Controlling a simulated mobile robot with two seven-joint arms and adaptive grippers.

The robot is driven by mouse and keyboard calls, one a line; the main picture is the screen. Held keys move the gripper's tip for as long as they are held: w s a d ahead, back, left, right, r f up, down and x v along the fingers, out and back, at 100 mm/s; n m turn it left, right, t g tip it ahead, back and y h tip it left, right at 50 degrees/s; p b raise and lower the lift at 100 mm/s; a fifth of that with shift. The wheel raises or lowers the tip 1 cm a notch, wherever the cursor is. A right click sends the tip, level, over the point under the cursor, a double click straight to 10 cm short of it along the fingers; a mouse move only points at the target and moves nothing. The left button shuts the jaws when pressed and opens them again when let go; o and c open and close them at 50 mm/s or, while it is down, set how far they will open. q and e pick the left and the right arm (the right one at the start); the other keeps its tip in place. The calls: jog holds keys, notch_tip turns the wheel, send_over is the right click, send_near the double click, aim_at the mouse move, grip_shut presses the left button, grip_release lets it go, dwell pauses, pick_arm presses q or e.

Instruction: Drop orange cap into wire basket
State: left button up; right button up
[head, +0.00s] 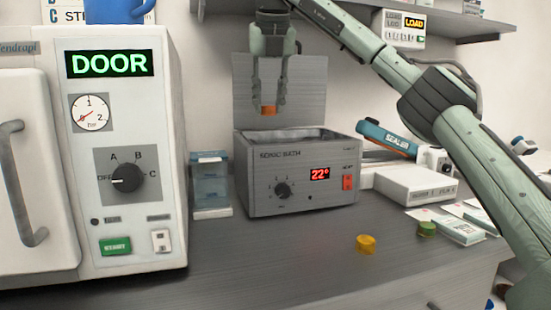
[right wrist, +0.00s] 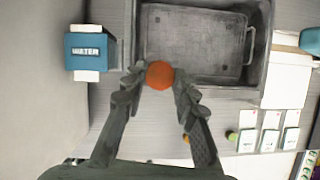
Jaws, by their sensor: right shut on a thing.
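My right gripper (head: 269,103) reaches down above the grey sonic bath (head: 300,180), fingers shut on the orange cap (head: 268,110). In the right wrist view the orange cap (right wrist: 160,75) sits between the fingertips, overlapping the lower left of the bath's opening. The bath's tank holds a shallow grey basket (right wrist: 195,45) with a wire handle on its right side; whether its floor is mesh is hard to tell. In the head view the basket is mostly hidden by the bath's front wall. The cap is held above the bath's rim. My left gripper is not in view.
A yellow cap (head: 366,243) and a green cap (head: 427,229) lie on the counter at right. A blue box (head: 211,185) stands left of the bath, beside a large steriliser (head: 120,150). A sealer (head: 390,140) stands at right. The bath's raised lid (head: 310,85) is behind the gripper.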

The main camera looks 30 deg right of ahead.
jog(key=d+f, duration=0.2)
jog(key=d, duration=0.2)
jog(key=d+f, duration=0.2)
jog(key=d, duration=0.1)
jog(key=d+f, duration=0.3)
jog(key=d, duration=0.1)
jog(key=shift+w+d+p, duration=0.3)
jog(key=shift+d, duration=0.05)
jog(key=shift+f, duration=0.2)
notch_tip(320, 180, down, 3)
jog(key=shift+f, duration=0.25)
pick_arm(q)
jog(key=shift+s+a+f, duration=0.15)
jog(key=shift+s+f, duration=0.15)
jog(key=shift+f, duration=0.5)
pick_arm(e)
jog(key=shift+f, duration=0.25)
